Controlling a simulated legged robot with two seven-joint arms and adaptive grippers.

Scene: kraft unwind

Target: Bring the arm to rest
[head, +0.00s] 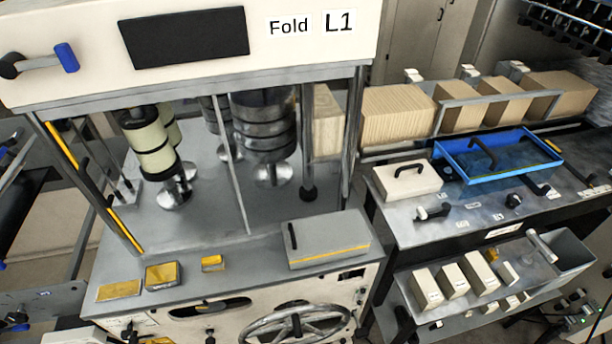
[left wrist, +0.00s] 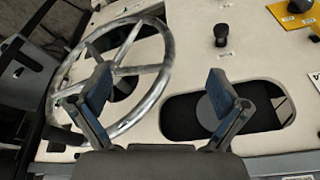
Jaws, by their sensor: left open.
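My left gripper (left wrist: 160,88) shows in the left wrist view, with its two blue-padded fingers spread wide and nothing between them. Behind it is the pale front panel (left wrist: 190,45) of the machine. The left finger overlaps the metal handwheel (left wrist: 152,97) in the picture, and the right finger overlaps a dark oval opening (left wrist: 262,118). I see no contact with either, and the exact distance cannot be told. I cannot make out either gripper in the head view. The right gripper is not in view.
The machine marked "Fold L1" (head: 190,70) fills the left and middle of the head view. Its handwheel (head: 295,322) is at the bottom. A grey box (head: 328,243) sits on its deck. A blue tray (head: 470,175) lies on the bench at right; cardboard-coloured blocks (head: 397,110) stand behind.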

